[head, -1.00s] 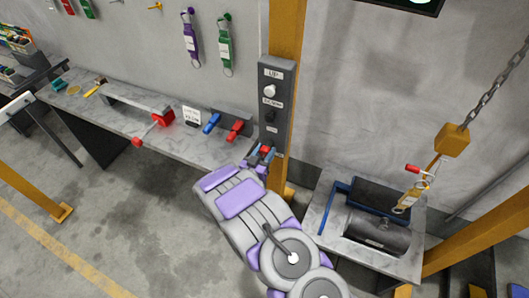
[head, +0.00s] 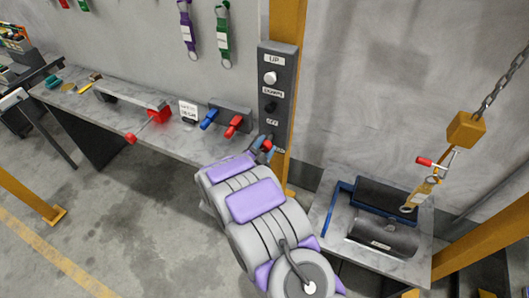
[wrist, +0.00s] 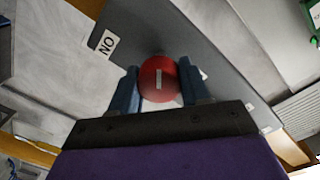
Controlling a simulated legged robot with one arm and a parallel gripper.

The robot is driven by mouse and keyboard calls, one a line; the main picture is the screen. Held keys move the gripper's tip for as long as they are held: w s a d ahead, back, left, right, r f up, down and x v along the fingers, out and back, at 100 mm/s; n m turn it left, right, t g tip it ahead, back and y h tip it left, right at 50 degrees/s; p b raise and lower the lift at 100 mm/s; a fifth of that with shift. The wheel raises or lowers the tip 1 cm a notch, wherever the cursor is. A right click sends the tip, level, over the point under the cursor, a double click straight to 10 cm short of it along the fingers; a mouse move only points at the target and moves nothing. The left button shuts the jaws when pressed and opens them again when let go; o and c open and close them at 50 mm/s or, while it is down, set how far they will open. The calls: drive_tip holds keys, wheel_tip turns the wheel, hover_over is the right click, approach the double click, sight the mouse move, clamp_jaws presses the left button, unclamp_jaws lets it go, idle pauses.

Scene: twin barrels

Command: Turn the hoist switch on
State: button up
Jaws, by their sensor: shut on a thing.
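The grey hoist control panel (head: 291,85) is fixed to the yellow post, with a white knob, a black knob and labels reading UP and OFF among others. A red round switch (head: 267,144) is at its lower end, partly hidden by my arm. In the wrist view the red switch (wrist: 158,79) has a white line across its face, upright in the picture. My gripper (wrist: 160,88) has one blue finger on each side of the red switch and is shut on it. An ON label (wrist: 107,43) shows upside down, up and left of the switch.
A workbench (head: 100,108) with red and blue handles runs left of the post. On the right, an orange hoist hook block (head: 466,130) hangs on a chain above a stand (head: 424,252) with dark cylinders. Open floor lies in front of the workbench.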

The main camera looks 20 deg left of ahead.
drive_tip(key=m+b, duration=0.1)
drive_tip(key=b, duration=0.1)
drive_tip(key=m+b, duration=0.2)
drive_tip(key=b, duration=0.1)
drive_tip(key=shift+f+m, duration=0.3)
drive_tip(key=m+b, duration=0.4)
drive_tip(key=b, duration=0.1)
drive_tip(key=shift+d+b, duration=0.15)
drive_tip(key=shift+b, duration=0.3)
drive_tip(key=o, duration=1)
drive_tip(key=shift+r, duration=0.1)
drive_tip(key=shift+o, duration=0.2)
drive_tip(key=shift+s+y, duration=0.1)
drive_tip(key=shift+y, duration=0.2)
drive_tip(key=shift+s, duration=0.3)
drive_tip(key=s+a+p, duration=0.1)
drive_tip(key=s+p, duration=0.2)
drive_tip(key=s, duration=1.3)
drive_tip(key=shift+s+a+r, duration=0.2)
drive_tip(key=shift+s+r, duration=0.05)
